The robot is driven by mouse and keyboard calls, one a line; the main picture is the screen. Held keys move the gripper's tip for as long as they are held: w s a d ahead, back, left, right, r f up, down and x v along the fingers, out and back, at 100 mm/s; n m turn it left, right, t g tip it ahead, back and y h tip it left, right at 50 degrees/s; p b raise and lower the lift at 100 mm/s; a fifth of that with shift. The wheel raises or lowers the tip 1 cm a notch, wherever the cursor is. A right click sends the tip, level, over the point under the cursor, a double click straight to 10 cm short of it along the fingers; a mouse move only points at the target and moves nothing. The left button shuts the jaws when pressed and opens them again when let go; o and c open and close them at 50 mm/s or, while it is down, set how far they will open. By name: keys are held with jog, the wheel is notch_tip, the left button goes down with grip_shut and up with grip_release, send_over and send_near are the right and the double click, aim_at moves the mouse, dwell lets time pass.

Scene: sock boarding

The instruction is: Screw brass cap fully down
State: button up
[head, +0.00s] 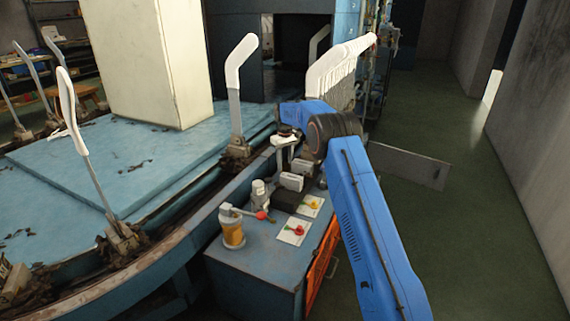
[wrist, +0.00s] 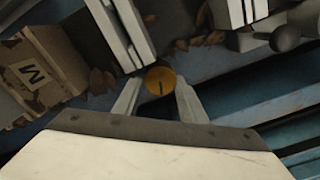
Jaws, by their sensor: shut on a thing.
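The brass cap (wrist: 161,80) is a round, dull yellow disc with a dark slot mark, seen from above in the wrist view. My gripper (wrist: 158,92) has its two pale fingers on either side of the cap, closed on it. What the cap sits on is hidden beneath it. In the head view my blue arm reaches over the back of the blue bench, and my gripper (head: 282,158) points down there. The cap cannot be made out in the head view.
A pale bar (wrist: 122,30) is close beyond the cap. White sock boards stand around the machine.

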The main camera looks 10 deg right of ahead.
aim_at(285, 164)
jog(key=shift+m, duration=0.3)
jog(key=o, duration=1.1)
jog(key=shift+c, duration=0.2)
notch_tip(285, 164, up, 18)
jog(key=shift+f, duration=0.25)
